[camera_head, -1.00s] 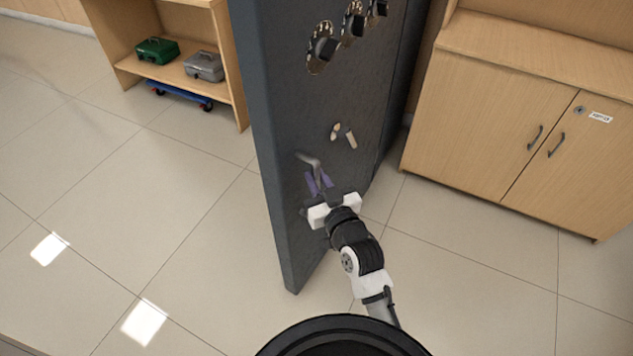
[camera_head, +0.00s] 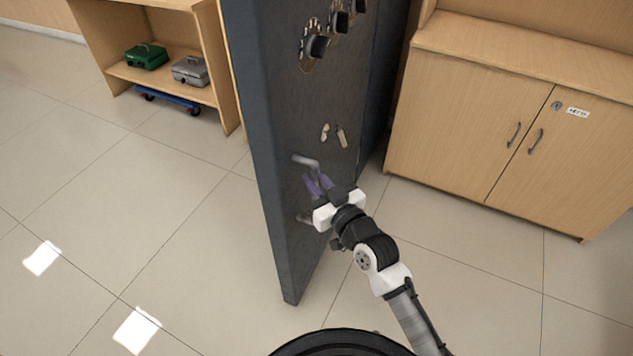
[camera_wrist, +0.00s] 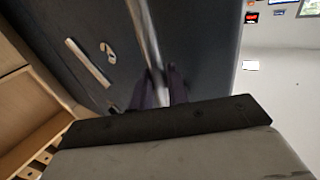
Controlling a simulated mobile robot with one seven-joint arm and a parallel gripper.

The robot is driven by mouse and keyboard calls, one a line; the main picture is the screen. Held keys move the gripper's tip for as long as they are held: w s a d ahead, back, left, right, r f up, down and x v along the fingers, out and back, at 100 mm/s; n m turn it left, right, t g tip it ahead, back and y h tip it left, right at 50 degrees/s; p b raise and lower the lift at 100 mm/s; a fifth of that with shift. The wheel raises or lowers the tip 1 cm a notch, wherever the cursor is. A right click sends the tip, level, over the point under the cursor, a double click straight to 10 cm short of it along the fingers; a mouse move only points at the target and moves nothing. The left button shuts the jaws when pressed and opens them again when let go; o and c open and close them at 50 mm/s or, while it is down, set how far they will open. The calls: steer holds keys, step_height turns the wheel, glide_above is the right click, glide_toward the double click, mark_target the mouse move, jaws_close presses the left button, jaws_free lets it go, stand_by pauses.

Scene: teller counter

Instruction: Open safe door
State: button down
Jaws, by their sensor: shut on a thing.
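A silver bar handle (camera_head: 305,161) sits low on that face. My gripper (camera_head: 318,185) is shut on the handle, its purple fingers around the bar. In the wrist view the handle (camera_wrist: 146,35) runs down between the fingers (camera_wrist: 158,90) against the dark door face (camera_wrist: 205,45). The handle's middle is partly hidden by the fingers. How far the door stands from its frame cannot be told.
A wooden cabinet (camera_head: 455,130) with two doors stands to the right. An open wooden shelf (camera_head: 215,60) at the left holds a green box (camera_head: 146,57) and a grey box (camera_head: 190,71), with a blue dolly (camera_head: 168,99) below. The tiled floor (camera_head: 130,220) is clear at the left.

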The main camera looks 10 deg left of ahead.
steer(key=shift+w+d+r+h, duration=0.1)
steer(key=shift+w+d+h, duration=0.2)
steer(key=shift+d, duration=0.1)
steer(key=c, duration=1.4)
jaws_free()
steer(key=shift+c, duration=0.2)
steer(key=shift+s+a, duration=0.15)
